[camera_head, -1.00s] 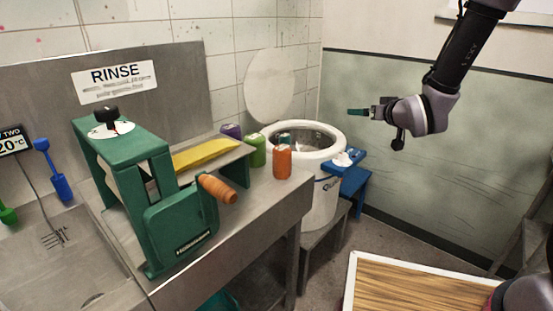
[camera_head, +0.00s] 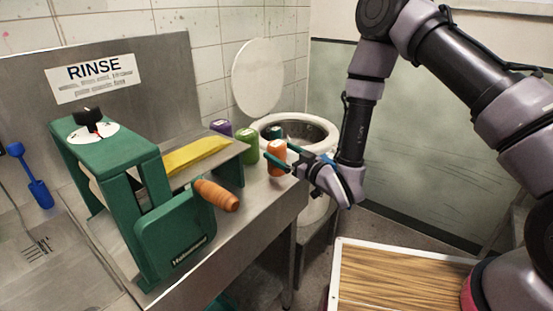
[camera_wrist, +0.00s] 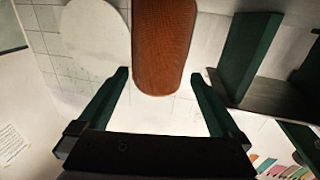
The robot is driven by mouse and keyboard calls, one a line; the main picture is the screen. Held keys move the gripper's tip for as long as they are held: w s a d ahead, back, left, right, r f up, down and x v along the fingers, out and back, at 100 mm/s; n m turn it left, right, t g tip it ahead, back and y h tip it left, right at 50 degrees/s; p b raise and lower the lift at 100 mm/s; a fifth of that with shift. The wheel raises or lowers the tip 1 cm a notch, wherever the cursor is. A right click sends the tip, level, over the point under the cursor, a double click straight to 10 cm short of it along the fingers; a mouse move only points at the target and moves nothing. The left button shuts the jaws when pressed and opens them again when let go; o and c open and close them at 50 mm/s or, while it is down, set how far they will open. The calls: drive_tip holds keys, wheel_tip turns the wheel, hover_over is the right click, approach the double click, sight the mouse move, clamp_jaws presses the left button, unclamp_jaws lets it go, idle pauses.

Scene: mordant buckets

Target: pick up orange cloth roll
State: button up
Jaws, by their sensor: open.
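The orange cloth roll (camera_head: 277,158) stands upright on the metal counter near its right end, beside a green roll (camera_head: 247,146). My gripper (camera_head: 278,150) is open at the roll, reaching in from the right, with one green finger crossing in front of it. In the wrist view the orange roll (camera_wrist: 164,45) shows large between the two green fingertips of my gripper (camera_wrist: 161,73). A gap shows on each side of the roll, and neither finger appears to touch it.
A purple roll (camera_head: 221,127) stands behind the green one. A white bucket (camera_head: 323,134) is behind my gripper.

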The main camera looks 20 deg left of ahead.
drive_tip(key=x, duration=0.3)
drive_tip(key=f+x, duration=0.1)
drive_tip(key=x, duration=0.1)
drive_tip(key=shift+w+a, duration=0.15)
drive_tip(key=shift+w, duration=0.1)
drive_tip(key=shift+c, duration=0.3)
drive_tip(key=c, duration=1.3)
drive_tip(key=shift+r, duration=0.1)
drive_tip(key=shift+c, duration=0.2)
drive_tip(key=shift+r, duration=0.1)
